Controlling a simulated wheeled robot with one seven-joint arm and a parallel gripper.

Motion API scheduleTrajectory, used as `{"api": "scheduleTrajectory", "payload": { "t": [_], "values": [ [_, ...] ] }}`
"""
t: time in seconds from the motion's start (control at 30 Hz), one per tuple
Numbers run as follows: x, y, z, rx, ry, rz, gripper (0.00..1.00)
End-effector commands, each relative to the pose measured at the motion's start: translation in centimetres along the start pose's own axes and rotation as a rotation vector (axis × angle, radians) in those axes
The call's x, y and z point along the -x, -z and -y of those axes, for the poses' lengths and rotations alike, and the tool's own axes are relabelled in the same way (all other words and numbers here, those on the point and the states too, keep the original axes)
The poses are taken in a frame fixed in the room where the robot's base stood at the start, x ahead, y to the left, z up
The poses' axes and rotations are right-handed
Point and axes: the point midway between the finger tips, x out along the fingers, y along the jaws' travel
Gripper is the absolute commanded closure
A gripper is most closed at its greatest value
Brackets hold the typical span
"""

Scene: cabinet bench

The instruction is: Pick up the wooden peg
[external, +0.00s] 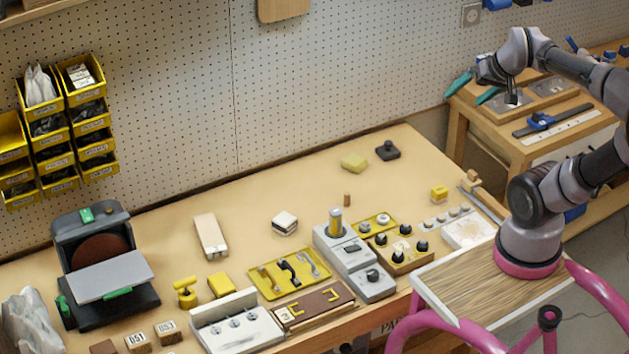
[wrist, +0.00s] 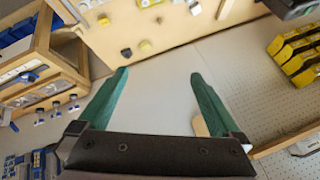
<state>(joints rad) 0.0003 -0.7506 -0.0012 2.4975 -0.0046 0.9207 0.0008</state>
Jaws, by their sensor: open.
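The wooden peg (external: 347,199) is a small brown cylinder standing upright on the bench top (external: 300,190), right of the middle, with clear wood around it. In the wrist view, a tiny brown spot (wrist: 159,20) near the top is probably the same peg, too small to be sure. My gripper (external: 462,99) is at the upper right in the external view, high up and well away from the peg. Its two teal fingers are apart, and they also show in the wrist view (wrist: 158,73) with nothing held between them.
A yellow-green block (external: 354,163) and a dark grey piece (external: 387,150) lie behind the peg. A yellow block (external: 439,192) is to its right. A grey fixture (external: 350,260) and a yellow handle tray (external: 290,272) stand nearer the front. The pegboard wall (external: 330,70) rises behind.

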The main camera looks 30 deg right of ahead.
Motion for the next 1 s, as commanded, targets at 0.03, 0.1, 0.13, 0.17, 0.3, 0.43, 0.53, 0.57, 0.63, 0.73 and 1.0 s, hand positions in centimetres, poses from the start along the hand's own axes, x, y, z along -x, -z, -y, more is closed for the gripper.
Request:
{"api": "scheduleTrajectory", "payload": {
  "t": [0.03,0.1,0.13,0.17,0.3,0.43,0.53,0.57,0.63,0.73,1.0],
  "values": [
    [0.0,0.0,0.0,0.0,0.0,0.0,0.15],
    [0.0,0.0,0.0,0.001,0.0,0.0,0.42],
    [0.0,0.0,0.0,0.001,0.0,0.0,0.42],
    [0.0,0.0,0.0,0.001,0.0,0.0,0.42],
    [0.0,0.0,0.0,0.001,0.0,0.0,0.42],
    [-0.1,0.0,0.1,-0.002,0.001,0.006,0.42],
    [-1.1,0.1,0.4,-0.031,0.007,0.049,0.42],
    [-1.5,0.1,0.6,-0.047,0.011,0.071,0.42],
    [-3.0,0.1,1.1,-0.098,0.023,0.141,0.42],
    [-5.7,0.2,2.2,-0.197,0.048,0.263,0.42],
    [-13.6,0.9,4.8,-0.512,0.131,0.56,0.42]
  ]
}}
